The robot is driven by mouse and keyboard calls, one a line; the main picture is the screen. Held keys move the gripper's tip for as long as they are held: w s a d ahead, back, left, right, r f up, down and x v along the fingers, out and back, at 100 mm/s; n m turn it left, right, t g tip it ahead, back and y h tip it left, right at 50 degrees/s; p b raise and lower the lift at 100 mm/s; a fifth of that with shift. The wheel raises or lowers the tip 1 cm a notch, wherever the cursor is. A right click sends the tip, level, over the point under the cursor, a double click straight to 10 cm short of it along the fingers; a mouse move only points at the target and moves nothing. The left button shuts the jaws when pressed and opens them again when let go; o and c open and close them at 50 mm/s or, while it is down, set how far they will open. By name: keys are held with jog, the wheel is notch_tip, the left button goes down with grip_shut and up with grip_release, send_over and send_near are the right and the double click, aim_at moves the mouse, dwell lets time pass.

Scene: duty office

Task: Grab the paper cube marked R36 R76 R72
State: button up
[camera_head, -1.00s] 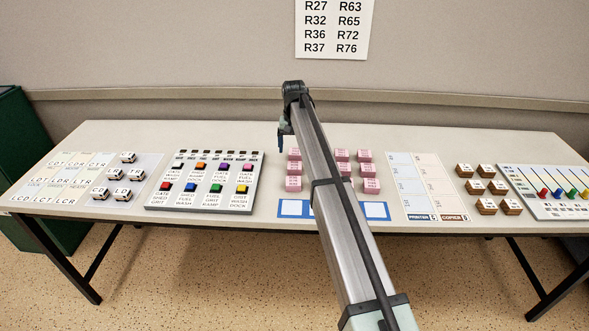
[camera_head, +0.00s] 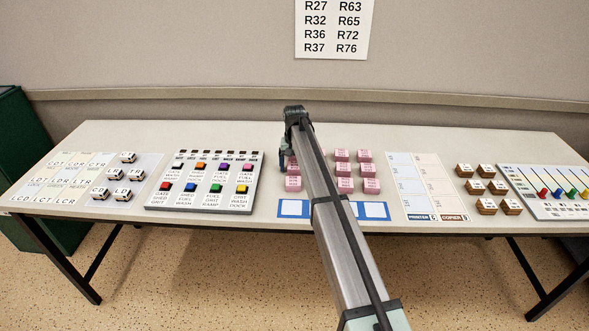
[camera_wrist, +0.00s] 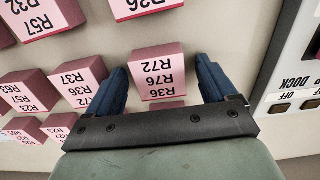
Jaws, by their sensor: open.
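The pink paper cube marked R36, R76 and R72 (camera_wrist: 158,72) shows in the wrist view between the two blue fingers of my gripper (camera_wrist: 161,75). My gripper is open, with a finger on either side of the cube and narrow gaps showing. In the head view my gripper (camera_head: 284,154) is low at the left end of the pink cubes; it and my arm hide part of them, so the marked cube is not clear there.
More pink cubes stand close by, one marked R57 and R32 (camera_wrist: 42,14) and one with R37, R72 and R36 (camera_wrist: 78,84). A button panel (camera_head: 205,210) lies left of the cubes. A blue-framed strip (camera_head: 374,211) lies in front of them.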

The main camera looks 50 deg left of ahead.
jog(key=shift+c, duration=0.4)
jog(key=c, duration=1.1)
jog(key=shift+o, duration=0.2)
jog(key=shift+r, duration=0.1)
